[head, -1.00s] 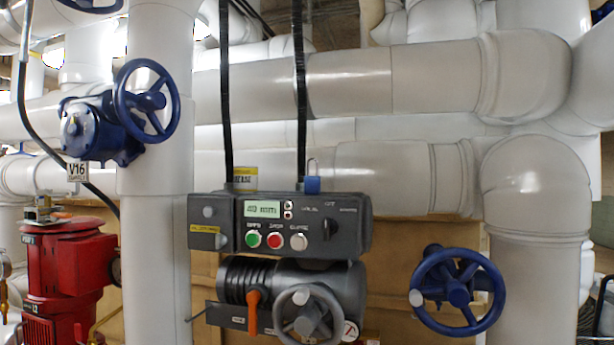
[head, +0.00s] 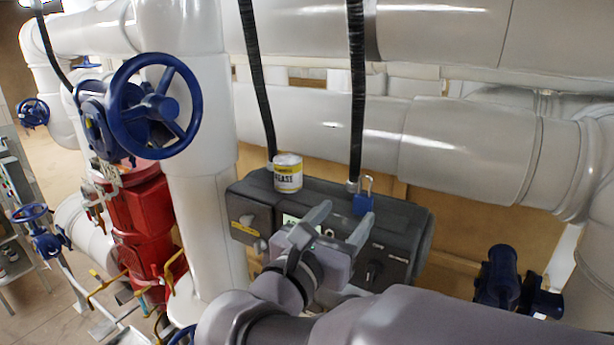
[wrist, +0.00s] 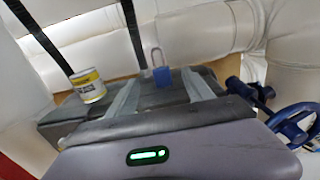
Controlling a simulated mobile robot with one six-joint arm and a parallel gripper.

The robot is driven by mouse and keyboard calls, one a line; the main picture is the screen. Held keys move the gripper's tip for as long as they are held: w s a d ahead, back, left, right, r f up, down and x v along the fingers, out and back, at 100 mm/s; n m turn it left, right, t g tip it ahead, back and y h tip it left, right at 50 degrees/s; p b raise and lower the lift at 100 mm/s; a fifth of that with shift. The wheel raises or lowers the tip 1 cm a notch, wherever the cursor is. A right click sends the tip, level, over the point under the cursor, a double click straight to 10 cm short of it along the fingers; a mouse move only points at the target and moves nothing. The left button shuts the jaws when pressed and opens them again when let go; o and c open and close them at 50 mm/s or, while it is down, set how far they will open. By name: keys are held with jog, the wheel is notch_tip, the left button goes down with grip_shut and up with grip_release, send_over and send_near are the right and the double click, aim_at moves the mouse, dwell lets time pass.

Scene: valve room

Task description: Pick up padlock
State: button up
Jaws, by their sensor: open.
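The blue padlock (head: 363,204) with a light metal shackle stands upright on top of the dark grey control box (head: 412,218), near the black cable. In the wrist view the padlock (wrist: 162,76) lies beyond and between my two fingers, closer to the right one. My gripper (head: 344,220) is open and empty, in front of the box and just short of the padlock. In the wrist view my gripper (wrist: 160,95) shows both fingers spread apart. Part of the box front is hidden behind my arm.
A grease can (head: 288,173) stands on the box left of the padlock. Two black cables rise behind the box top. A blue handwheel (head: 155,107) is at the left, and large white pipes (head: 320,125) run behind. A dark blue valve (head: 505,280) is at the lower right.

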aim_at(362, 199)
jog(key=x, duration=0.3)
jog(key=p+x, duration=0.1)
jog(key=x, duration=0.3)
jog(key=f+p+x, duration=0.1)
jog(key=x, duration=0.2)
jog(key=shift+w+d+f, duration=0.1)
jog(key=shift+w+d, duration=0.05)
jog(key=shift+w, duration=0.15)
jog(key=shift+s, duration=0.25)
jog(key=c, duration=0.3)
grip_shut()
